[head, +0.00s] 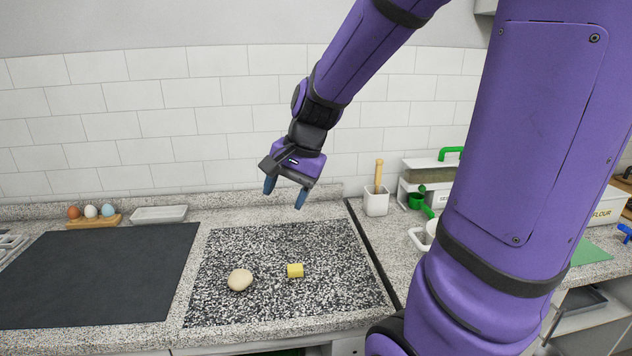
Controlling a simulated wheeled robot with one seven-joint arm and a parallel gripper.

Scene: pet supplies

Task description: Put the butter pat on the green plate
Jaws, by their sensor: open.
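A small yellow block, which looks like the butter pat (295,270), lies on the black-and-white speckled board (335,245) in the middle of the counter. My gripper (285,193) hangs in the air above and behind the butter pat, its two blue fingers apart and empty, pointing down. A flat green piece (590,252) lies at the far right, partly hidden behind my arm. I cannot tell whether it is the green plate; no other green plate shows.
A beige rounded lump (240,280) lies left of the butter pat. A dark mat (95,275) covers the left counter. Behind are an egg holder (93,220), a white tray (159,214) and a white pot (376,203). A flour box (608,213) stands right.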

